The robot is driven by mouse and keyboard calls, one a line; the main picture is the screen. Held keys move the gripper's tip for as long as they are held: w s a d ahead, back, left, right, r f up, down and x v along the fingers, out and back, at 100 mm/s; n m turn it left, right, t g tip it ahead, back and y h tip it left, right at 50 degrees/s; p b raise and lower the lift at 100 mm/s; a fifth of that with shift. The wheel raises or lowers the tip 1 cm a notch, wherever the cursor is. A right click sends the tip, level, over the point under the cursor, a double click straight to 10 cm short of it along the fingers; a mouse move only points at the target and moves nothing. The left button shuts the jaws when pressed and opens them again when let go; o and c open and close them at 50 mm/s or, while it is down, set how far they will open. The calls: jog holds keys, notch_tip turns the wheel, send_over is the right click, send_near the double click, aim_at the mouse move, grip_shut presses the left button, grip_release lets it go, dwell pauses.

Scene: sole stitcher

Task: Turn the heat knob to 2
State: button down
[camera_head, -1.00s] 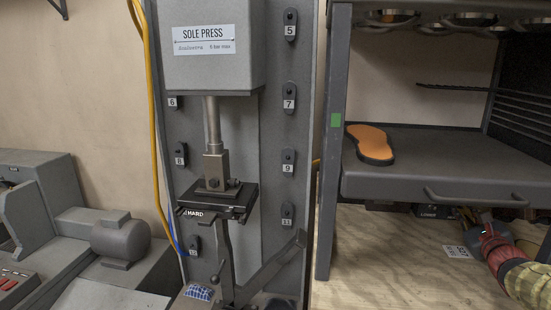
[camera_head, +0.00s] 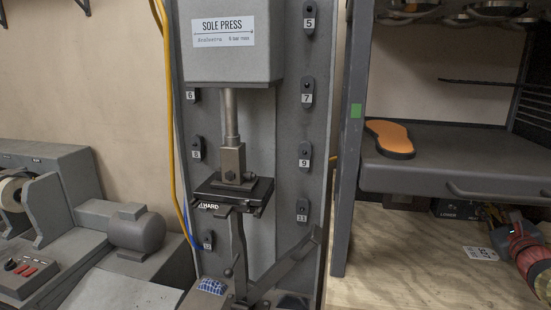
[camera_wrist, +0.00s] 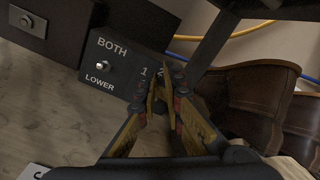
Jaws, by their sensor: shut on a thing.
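The dark control box (camera_wrist: 115,58) carries the words BOTH and LOWER beside a small toggle switch (camera_wrist: 103,66). A white 1 is printed on its right part, and another mark by the fingers is partly covered. My gripper (camera_wrist: 162,92) is at the right end of this face, its yellow-and-black fingers closed around the heat knob, which they almost wholly hide. The knob's pointer and setting cannot be read. In the head view the box (camera_head: 457,208) sits under the grey shelf, and my red and black wrist reaches toward it from the right; the fingertips are hidden there.
The grey shelf (camera_head: 470,178) with an orange insole (camera_head: 390,138) is just above the box. A wooden worktop (camera_head: 400,275) lies below. Brown leather boots (camera_wrist: 250,100) stand close right of my gripper. The sole press (camera_head: 232,45) stands left.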

jog(key=shift+f, duration=0.1)
jog(key=shift+r, duration=0.25)
jog(key=shift+s, duration=0.15)
jog(key=b+v, duration=0.1)
jog(key=v, duration=0.3)
jog(key=shift+s+r, duration=0.1)
jog(key=shift+s, duration=0.1)
jog(key=shift+f, duration=0.3)
jog(key=shift+f, duration=0.1)
